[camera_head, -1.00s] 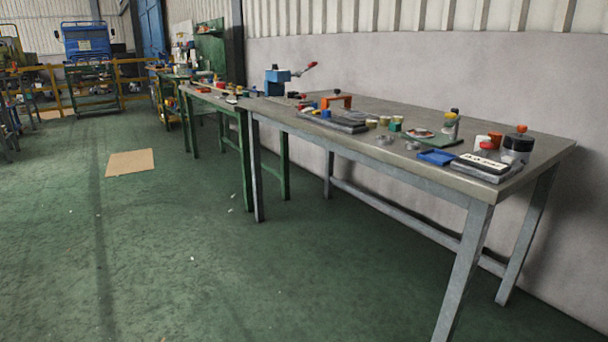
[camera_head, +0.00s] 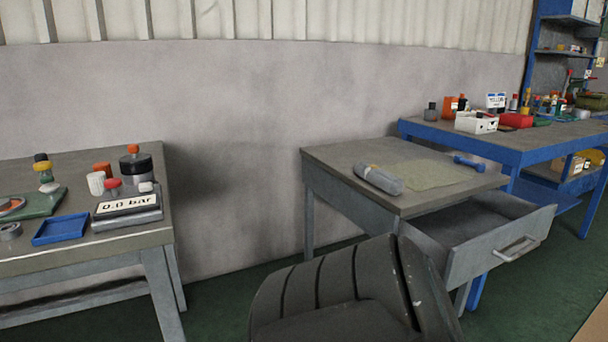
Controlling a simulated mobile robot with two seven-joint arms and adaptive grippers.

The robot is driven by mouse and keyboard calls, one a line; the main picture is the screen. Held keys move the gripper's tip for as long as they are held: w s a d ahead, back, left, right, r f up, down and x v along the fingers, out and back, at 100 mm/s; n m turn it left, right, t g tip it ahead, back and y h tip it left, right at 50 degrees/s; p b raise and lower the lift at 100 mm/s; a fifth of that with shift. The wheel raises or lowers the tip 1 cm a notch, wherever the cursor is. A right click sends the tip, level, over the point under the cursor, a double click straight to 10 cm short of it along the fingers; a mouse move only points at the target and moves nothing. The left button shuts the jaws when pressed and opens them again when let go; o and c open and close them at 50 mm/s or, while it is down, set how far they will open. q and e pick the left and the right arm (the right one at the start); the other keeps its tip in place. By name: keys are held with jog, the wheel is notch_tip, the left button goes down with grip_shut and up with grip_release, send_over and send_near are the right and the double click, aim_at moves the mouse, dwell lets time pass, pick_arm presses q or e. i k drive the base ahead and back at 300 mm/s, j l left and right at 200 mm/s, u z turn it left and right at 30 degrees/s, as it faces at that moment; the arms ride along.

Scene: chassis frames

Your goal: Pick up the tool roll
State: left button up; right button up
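A grey rolled bundle (camera_head: 379,180), which looks like the tool roll, lies on the top of a small grey desk (camera_head: 335,160). It lies on its side near the left front part of the desk top, with a small yellowish patch near its far end. A flat tan-green mat (camera_head: 428,174) lies to the right of it. A blue tool (camera_head: 468,163) lies by the mat's right end. Neither of my grippers is in view.
The desk's drawer (camera_head: 500,245) is pulled out. A dark ribbed chair (camera_head: 325,290) stands in front of the desk. A workbench (camera_head: 60,256) with small items is at left; a blue bench (camera_head: 520,147) with boxes is at right.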

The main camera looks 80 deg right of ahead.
aim_at(390, 184)
jog(key=z, duration=1.85)
